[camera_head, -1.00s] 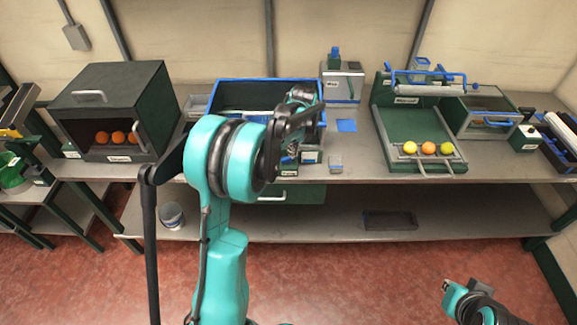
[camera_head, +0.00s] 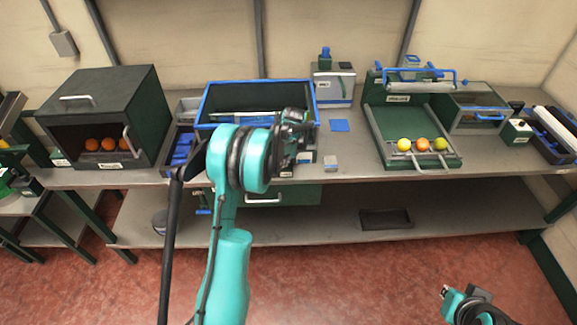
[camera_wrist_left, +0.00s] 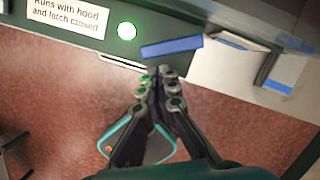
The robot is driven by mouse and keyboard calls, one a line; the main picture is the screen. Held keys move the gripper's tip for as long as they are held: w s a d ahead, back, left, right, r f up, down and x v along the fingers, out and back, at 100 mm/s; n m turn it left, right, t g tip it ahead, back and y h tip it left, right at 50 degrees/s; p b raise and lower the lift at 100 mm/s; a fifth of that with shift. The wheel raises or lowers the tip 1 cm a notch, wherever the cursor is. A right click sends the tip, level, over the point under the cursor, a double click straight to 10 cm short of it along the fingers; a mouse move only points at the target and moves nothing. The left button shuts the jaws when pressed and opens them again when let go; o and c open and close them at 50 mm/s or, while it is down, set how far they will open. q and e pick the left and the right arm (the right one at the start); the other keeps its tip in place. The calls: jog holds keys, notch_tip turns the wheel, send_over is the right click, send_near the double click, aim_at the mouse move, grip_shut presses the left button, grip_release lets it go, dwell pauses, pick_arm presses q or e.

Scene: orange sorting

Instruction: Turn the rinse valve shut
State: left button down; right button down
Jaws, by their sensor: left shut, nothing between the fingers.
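I cannot pick out the rinse valve for certain. In the left wrist view a flat blue bar (camera_wrist_left: 172,46) lies just beyond my left gripper (camera_wrist_left: 160,78), beside a lit green light (camera_wrist_left: 127,30) on a dark green panel. I cannot tell whether this bar is the valve's handle. The left gripper's fingers are together with nothing between them, just short of the bar. In the head view my left gripper (camera_head: 288,158) is at the front of the blue-rimmed tub (camera_head: 205,100), largely hidden by its own wrist. My right gripper (camera_head: 446,292) hangs low at the right, away from the bench.
A dark green box (camera_head: 148,120) with oranges stands left on the bench (camera_head: 350,178). A green tray (camera_head: 395,125) with an orange and yellow fruits stands right. A label (camera_wrist_left: 68,15) reads "Runs with hood and latch closed".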

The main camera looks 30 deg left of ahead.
pick_arm(q)
jog(key=shift+w+a, duration=0.15)
jog(key=shift+a, duration=0.1)
jog(key=shift+w+a, duration=0.15)
jog(key=shift+a, duration=0.45)
dwell(0.5)
jog(key=shift+a+r, duration=0.25)
jog(key=shift+a, duration=0.3)
jog(key=shift+d+b, duration=0.15)
jog(key=shift+b, duration=0.15)
dwell(0.4)
